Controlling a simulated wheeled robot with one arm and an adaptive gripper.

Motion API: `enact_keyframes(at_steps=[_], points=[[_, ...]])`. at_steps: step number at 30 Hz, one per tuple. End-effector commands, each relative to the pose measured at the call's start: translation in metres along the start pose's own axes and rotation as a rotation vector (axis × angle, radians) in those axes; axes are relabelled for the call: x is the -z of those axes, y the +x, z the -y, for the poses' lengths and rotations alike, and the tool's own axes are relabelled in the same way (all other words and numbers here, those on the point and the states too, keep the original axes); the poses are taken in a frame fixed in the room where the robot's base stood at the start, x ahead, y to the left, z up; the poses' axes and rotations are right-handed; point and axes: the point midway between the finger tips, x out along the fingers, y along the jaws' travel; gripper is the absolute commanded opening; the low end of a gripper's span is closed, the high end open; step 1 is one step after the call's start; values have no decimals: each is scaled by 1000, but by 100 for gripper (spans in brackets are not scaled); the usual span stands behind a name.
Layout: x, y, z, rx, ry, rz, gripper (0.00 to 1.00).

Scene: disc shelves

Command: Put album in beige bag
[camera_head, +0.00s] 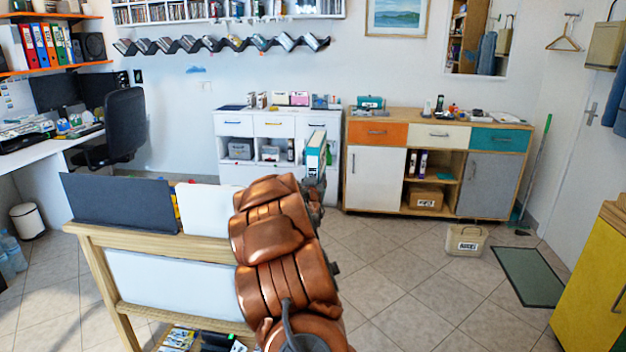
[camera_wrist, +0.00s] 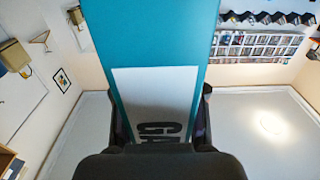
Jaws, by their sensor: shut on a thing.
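The album is a teal binder-like case with a white label (camera_head: 315,155); it stands upright in my gripper (camera_head: 314,190), above the floor. In the wrist view the teal album (camera_wrist: 150,35) fills the middle, with dark letters on its white label, between the two dark fingers. My gripper is shut on its lower end, and my copper arm hides part of the gripper in the head view. A beige bag (camera_head: 606,45) hangs on the right wall beside the door, well apart from the album. A beige bag-like shape (camera_wrist: 14,55) also shows in the wrist view.
A beige labelled box (camera_head: 466,241) sits on the floor near a green mat (camera_head: 528,276). A wooden sideboard (camera_head: 390,120) and a white cabinet (camera_head: 228,125) stand at the back. A yellow cabinet (camera_head: 590,290) is at right.

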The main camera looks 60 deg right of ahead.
Motion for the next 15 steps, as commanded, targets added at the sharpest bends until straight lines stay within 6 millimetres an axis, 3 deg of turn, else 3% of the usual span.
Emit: enact_keyframes(at_steps=[15], points=[[-6,-76,49,3,-2,-4,0]])
